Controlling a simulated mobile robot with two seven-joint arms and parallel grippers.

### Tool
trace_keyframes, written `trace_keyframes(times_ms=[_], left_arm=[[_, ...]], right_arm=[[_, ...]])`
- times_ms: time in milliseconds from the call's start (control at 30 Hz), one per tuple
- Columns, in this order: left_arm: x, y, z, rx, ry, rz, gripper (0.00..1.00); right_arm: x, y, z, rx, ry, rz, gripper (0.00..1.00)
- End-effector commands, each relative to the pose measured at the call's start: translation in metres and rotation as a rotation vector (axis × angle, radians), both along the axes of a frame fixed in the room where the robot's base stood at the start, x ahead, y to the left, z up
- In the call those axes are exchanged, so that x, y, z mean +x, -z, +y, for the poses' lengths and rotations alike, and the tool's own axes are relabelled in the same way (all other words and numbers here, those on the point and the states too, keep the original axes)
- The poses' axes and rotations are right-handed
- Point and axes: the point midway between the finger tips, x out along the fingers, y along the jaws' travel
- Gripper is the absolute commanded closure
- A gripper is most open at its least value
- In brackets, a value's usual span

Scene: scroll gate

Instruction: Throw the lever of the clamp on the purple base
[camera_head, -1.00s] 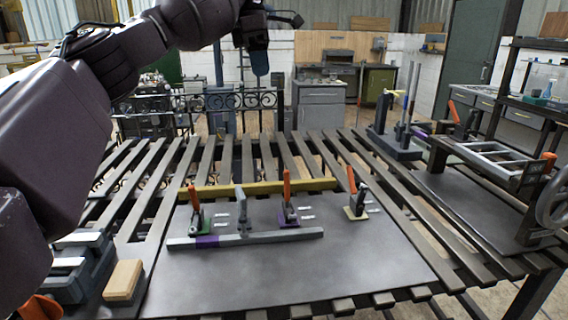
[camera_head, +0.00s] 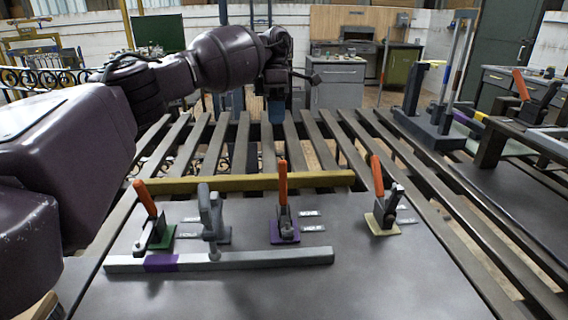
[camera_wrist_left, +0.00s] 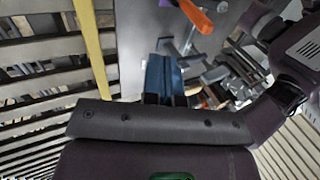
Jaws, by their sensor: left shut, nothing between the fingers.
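The clamp on the purple base (camera_head: 285,234) stands mid-plate in the head view, its orange lever (camera_head: 283,180) nearly upright. A clamp on a green base (camera_head: 160,238) stands to its left, lever leaning left. A clamp on a yellowish base (camera_head: 383,226) stands to its right, lever tilted slightly left. My left gripper (camera_head: 275,113) has blue fingers, shut and empty, beyond the purple-base clamp and apart from it. The fingers (camera_wrist_left: 164,75) also show in the left wrist view, with an orange lever (camera_wrist_left: 196,16) above them; I cannot tell whose. My right gripper is out of view.
A grey bar (camera_head: 225,259) with a purple section lies in front of the clamps, and a grey upright clamp (camera_head: 211,213) stands by it. A yellow rail (camera_head: 240,183) runs behind. A grey stand (camera_head: 430,125) is at the back right. The front plate is clear.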

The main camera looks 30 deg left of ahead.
Motion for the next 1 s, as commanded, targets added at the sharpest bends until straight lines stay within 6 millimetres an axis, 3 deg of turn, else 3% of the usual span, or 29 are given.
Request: trace_keyframes(times_ms=[167,633,700,1000], left_arm=[[-0.008,0.013,-0.005,0.001,0.003,-0.003,1.0],[-0.037,0.088,-0.026,0.0,0.002,0.0,1.0],[-0.045,0.08,-0.032,0.001,0.002,-0.005,1.0],[-0.064,0.078,-0.047,0.001,0.0,-0.003,1.0]], right_arm=[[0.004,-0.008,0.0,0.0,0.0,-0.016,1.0],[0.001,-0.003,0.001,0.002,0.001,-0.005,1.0],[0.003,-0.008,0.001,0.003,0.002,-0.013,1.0],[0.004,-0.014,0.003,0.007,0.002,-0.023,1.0]])
